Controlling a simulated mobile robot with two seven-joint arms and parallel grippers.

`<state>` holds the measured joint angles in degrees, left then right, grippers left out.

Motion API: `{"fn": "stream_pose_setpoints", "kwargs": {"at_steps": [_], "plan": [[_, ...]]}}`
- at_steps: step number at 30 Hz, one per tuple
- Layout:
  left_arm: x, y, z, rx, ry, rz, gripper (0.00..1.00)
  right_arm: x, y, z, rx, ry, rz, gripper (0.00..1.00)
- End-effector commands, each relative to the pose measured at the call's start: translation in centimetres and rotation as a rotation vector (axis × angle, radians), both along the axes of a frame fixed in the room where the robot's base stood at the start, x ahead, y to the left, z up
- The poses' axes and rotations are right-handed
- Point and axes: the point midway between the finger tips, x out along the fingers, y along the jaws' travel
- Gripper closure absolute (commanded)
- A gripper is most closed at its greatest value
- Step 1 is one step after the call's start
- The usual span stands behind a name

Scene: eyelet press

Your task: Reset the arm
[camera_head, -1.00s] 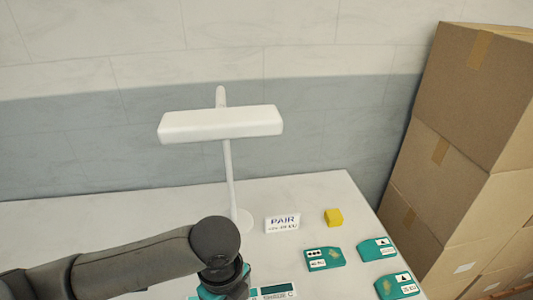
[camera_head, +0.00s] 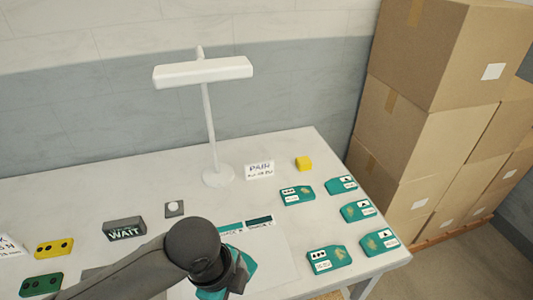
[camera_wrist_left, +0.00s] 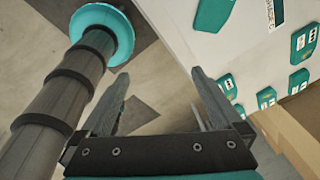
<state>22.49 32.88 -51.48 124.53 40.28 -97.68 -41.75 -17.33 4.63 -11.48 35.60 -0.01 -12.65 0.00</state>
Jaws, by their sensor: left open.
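My left arm (camera_head: 140,268) comes in from the lower left in the head view and reaches over the front of the white table (camera_head: 120,193). Its dark round joint (camera_head: 193,246) covers much of the wrist, so the fingertips cannot be made out there. In the left wrist view my left gripper (camera_wrist_left: 161,76) is open, with nothing between its two grey fingers. The floor shows between and beyond the fingers, and the table lies to their upper right. My right gripper is in neither view.
Several teal cards (camera_head: 326,260) lie at the table's right, near a yellow block (camera_head: 303,163) and a PAIR sign (camera_head: 259,170). A white lamp (camera_head: 210,125) stands behind. A WAIT box (camera_head: 124,230) and a yellow plate (camera_head: 54,247) are left. Stacked cartons (camera_head: 405,125) stand right.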

Motion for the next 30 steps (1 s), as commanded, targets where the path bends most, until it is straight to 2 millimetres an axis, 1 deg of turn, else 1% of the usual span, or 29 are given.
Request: {"fn": "stream_pose_setpoints", "kwargs": {"at_steps": [1, 3, 4, 7, 11, 14, 18, 21, 25, 28, 29, 30], "plan": [[-0.6, -0.9, -0.1, -0.040, 0.004, 0.055, 0.00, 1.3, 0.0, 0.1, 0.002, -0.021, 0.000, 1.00], [-0.8, -1.7, 0.1, -0.091, -0.002, 0.154, 0.00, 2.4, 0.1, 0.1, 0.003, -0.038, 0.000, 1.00], [-0.9, -2.0, 0.1, -0.114, -0.004, 0.201, 0.00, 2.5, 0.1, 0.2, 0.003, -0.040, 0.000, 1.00], [-1.2, -2.5, 0.3, -0.187, -0.003, 0.385, 0.00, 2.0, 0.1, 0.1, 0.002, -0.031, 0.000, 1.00], [-1.5, -1.8, 0.2, -0.255, 0.003, 0.649, 0.00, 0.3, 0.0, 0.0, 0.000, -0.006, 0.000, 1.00], [-2.0, -0.2, -0.2, -0.286, 0.012, 0.865, 0.00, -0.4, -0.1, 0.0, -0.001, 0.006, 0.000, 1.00], [-3.2, 2.8, -1.0, -0.291, 0.015, 1.152, 0.00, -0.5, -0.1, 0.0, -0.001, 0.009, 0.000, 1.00], [-4.3, 5.1, -1.6, -0.274, 0.012, 1.323, 0.00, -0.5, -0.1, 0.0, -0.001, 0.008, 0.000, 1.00], [-6.2, 8.1, -2.3, -0.238, -0.003, 1.515, 0.00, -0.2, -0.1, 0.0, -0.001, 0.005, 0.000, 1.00], [-7.9, 10.4, -2.7, -0.198, -0.020, 1.652, 0.00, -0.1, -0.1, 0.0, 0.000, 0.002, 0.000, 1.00], [-7.8, 10.6, -3.4, -0.192, -0.020, 1.666, 0.00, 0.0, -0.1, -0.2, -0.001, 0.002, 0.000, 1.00], [-7.4, 10.4, -4.8, -0.191, -0.017, 1.655, 0.00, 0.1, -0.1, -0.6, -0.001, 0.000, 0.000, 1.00]]}}
